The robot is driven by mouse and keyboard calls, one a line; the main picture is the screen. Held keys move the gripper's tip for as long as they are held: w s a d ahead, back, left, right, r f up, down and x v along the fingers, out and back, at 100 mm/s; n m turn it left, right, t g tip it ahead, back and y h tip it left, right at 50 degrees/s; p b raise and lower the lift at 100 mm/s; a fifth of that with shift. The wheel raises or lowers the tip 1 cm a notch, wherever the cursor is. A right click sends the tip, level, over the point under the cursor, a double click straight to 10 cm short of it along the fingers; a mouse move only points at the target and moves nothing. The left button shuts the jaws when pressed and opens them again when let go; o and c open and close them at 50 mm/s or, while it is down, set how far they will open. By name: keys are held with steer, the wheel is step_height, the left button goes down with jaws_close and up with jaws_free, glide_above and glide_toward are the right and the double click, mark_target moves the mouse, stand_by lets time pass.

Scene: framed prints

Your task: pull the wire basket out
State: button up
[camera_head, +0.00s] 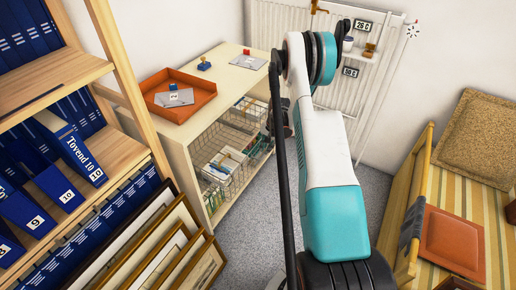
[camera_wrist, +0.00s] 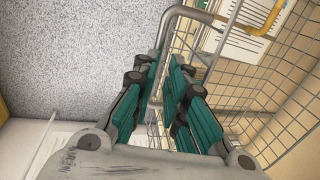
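A wire basket (camera_wrist: 241,73) with a thick grey rim fills the right of the wrist view, with papers in it and a yellow bar on its far side. My gripper (camera_wrist: 162,65) is at the rim's bent corner, its two green-padded fingers apart with a narrow gap between them. The rim passes by the fingertips; I cannot tell whether they touch it. In the head view wire baskets (camera_head: 224,166) sit in the open side of the pale shelf unit (camera_head: 187,168), and my gripper (camera_head: 279,122) is beside them, mostly hidden by my arm.
An orange tray (camera_head: 178,97) and stamps (camera_head: 204,65) lie on the unit's top. Framed prints (camera_head: 179,254) lean at the lower left beside a shelf of blue binders (camera_head: 68,160). A striped bench (camera_head: 484,220) stands at right. Grey floor (camera_head: 248,212) is clear between.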

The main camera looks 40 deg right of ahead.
steer(key=shift+w+f, duration=0.2)
steer(key=shift+f, duration=0.15)
steer(key=shift+r, duration=0.1)
step_height(320, 180, up, 12)
steer(key=s, duration=0.2)
steer(key=shift+d, duration=0.4)
step_height(320, 180, down, 12)
steer(key=w+a, duration=0.1)
steer(key=w, duration=0.1)
steer(key=shift+w, duration=0.35)
stand_by(0.5)
jaws_close()
